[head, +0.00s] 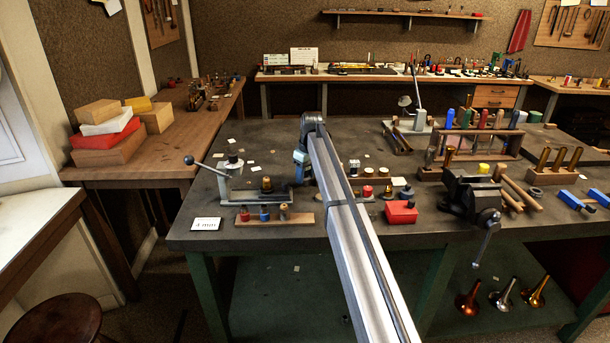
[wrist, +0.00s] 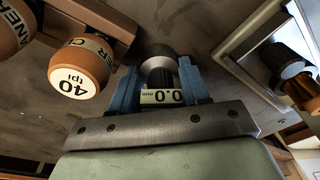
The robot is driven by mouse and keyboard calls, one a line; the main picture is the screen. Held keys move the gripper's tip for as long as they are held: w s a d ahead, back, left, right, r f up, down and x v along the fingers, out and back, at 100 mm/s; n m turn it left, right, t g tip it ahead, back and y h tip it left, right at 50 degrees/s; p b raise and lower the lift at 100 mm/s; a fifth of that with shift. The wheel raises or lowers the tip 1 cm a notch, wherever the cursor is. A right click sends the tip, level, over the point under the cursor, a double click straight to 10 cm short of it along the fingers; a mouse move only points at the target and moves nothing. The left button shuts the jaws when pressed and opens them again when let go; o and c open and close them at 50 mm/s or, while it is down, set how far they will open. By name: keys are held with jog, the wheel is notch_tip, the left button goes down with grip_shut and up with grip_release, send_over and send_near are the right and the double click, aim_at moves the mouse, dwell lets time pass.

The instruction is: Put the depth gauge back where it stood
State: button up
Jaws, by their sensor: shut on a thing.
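The depth gauge (wrist: 162,97) is between the blue fingers of my gripper (wrist: 158,84) in the wrist view. Its pale display reads 0.0 mm, upside down in the picture. A dark stem and a round grey metal end show beyond the display, over the grey bench top. I cannot tell whether that end touches the bench. In the head view, the blue part of my gripper (head: 300,165) is over the main bench, just right of the lever press. The arm hides most of the jaws and the gauge there.
The lever press (head: 250,190) stands left of my gripper. A wooden strip with several small jars (head: 275,217) lies in front of it. A red box (head: 401,212) and a vise (head: 470,193) are to the right.

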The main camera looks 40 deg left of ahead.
jog(key=shift+f, duration=0.15)
jog(key=o, duration=1.7)
jog(key=shift+w, duration=0.1)
jog(key=shift+w, duration=0.1)
jog(key=shift+r, duration=0.3)
jog(key=shift+s+r, duration=0.2)
jog(key=shift+r, duration=3)
